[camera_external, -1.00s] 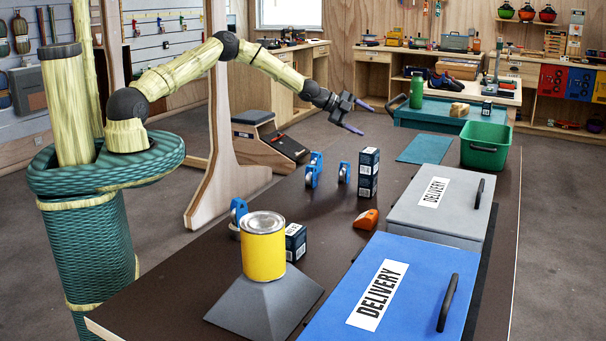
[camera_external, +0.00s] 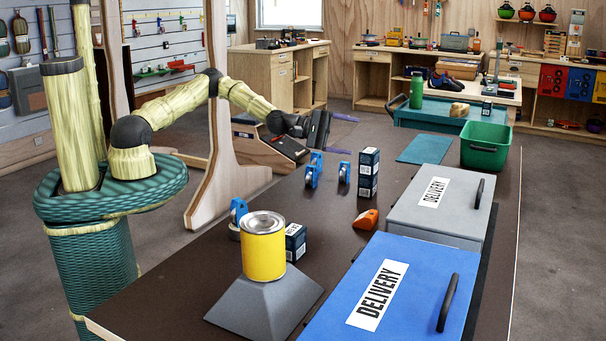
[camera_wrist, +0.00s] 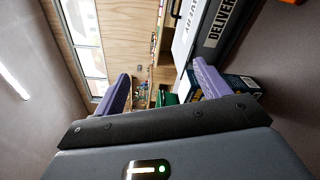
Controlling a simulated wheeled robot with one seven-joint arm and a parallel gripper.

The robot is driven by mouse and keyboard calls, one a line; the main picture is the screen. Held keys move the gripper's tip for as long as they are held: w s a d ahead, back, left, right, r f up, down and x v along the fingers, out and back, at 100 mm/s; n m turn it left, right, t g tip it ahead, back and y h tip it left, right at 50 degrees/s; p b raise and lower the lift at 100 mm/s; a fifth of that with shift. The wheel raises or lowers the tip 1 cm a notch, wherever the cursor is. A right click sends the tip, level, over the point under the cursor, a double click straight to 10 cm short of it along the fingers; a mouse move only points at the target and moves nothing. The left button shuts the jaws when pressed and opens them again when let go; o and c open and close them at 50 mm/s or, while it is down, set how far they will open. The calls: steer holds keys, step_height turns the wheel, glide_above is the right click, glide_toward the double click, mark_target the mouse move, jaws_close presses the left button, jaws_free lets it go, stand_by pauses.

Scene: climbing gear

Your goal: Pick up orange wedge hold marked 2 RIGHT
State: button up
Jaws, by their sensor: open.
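The orange wedge hold (camera_external: 365,220) lies on the dark table, left of the grey delivery box. No marking on it is readable. A small orange piece (camera_wrist: 290,1) at the top edge of the wrist view may be the same hold. My gripper (camera_external: 342,134) is open and empty, above the table's far left part, well up and back from the hold. Its two purple fingers stand apart in the wrist view (camera_wrist: 160,92).
A dark box stack (camera_external: 368,173) and blue pulley-like devices (camera_external: 313,170) stand between my gripper and the hold. A yellow can (camera_external: 263,245) sits on a grey pyramid (camera_external: 262,300). Grey (camera_external: 400,215) and blue (camera_external: 420,262) delivery boxes fill the right side. A green bin (camera_external: 484,158) stands behind.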

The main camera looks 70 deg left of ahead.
steer(key=s+d+f+n+g, duration=0.1)
steer(key=s+d+f+n, duration=0.1)
steer(key=s+f+n, duration=0.1)
steer(key=s+d+f+n+g+y+b, duration=0.1)
steer(key=s+d+f+n, duration=0.1)
steer(key=s+f+n, duration=0.2)
steer(key=s+d+f+n+g+b, duration=0.1)
steer(key=s+d+f+n+g, duration=0.1)
steer(key=s+n, duration=0.3)
steer(key=shift+f, duration=0.7)
steer(key=shift+w, duration=0.1)
glide_toward(365, 214)
steer(key=x, duration=0.4)
steer(key=shift+d, duration=0.6)
steer(key=shift+w+d+f, duration=0.25)
steer(key=shift+p+x, duration=0.4)
steer(key=shift+x, duration=2.25)
steer(key=shift+w+a, duration=0.15)
steer(key=shift+a, duration=0.05)
